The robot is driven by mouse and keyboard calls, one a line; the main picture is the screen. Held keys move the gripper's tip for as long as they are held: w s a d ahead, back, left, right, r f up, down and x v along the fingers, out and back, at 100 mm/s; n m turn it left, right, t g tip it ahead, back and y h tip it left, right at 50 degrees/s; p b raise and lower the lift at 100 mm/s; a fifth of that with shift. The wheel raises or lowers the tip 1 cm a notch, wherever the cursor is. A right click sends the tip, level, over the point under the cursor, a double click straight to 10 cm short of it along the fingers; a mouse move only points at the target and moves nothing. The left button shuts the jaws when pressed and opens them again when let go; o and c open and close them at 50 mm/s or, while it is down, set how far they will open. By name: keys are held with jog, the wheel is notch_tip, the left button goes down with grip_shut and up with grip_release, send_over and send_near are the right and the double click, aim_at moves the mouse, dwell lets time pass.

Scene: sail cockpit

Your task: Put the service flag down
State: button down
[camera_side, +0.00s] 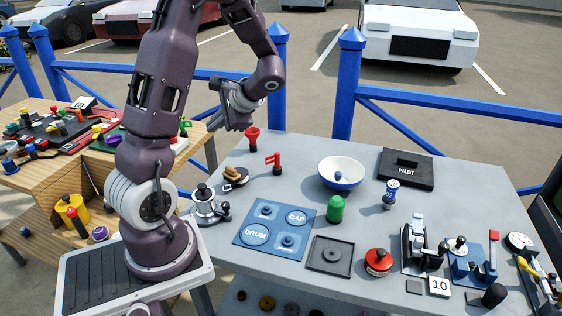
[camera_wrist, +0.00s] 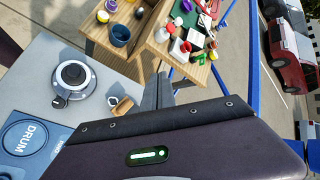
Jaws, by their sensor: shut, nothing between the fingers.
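A small red flag on a short red post (camera_side: 275,162) stands upright on the grey table, near its back left, with its flag part pointing left. I take it for the service flag; I cannot make it out in the wrist view. My gripper (camera_side: 238,122) is shut and empty, held above the back left edge of the table, up and to the left of the red flag and apart from it. In the wrist view my gripper (camera_wrist: 166,88) shows its fingers together, with no object between them.
A winch (camera_side: 206,207), a blue mat (camera_side: 247,243), a white bowl (camera_side: 341,172) and a green cylinder (camera_side: 335,209) are nearby. A wooden bench (camera_wrist: 135,66) full of items stands beyond the table. A blue railing (camera_side: 300,83) runs behind.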

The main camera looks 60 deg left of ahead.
jog(key=w+d+r+n+t+h, duration=0.1)
jog(key=w+d+n+t+h, duration=0.2)
jog(key=w+d+n+h, duration=0.25)
jog(key=w+d+n+t+h, duration=0.2)
jog(key=w+d+n+h, duration=0.15)
jog(key=w+n, duration=0.45)
jog(key=shift+m+y, duration=0.3)
jog(key=shift+m, duration=0.35)
jog(key=f, duration=1.4)
jog(key=shift+w+d+f, duration=0.25)
jog(key=shift+w, duration=0.05)
jog(key=shift+w+a+r, duration=0.1)
jog(key=shift+w+a, duration=0.25)
jog(key=shift+a, duration=0.3)
jog(key=shift+w+a, duration=0.35)
jog(key=shift+a, duration=0.25)
jog(key=shift+w+a, duration=0.3)
jog(key=shift+a, duration=0.25)
jog(key=a, duration=0.1)
jog(key=w+a, duration=0.2)
jog(key=shift+a, duration=0.3)
jog(key=shift+d, duration=0.1)
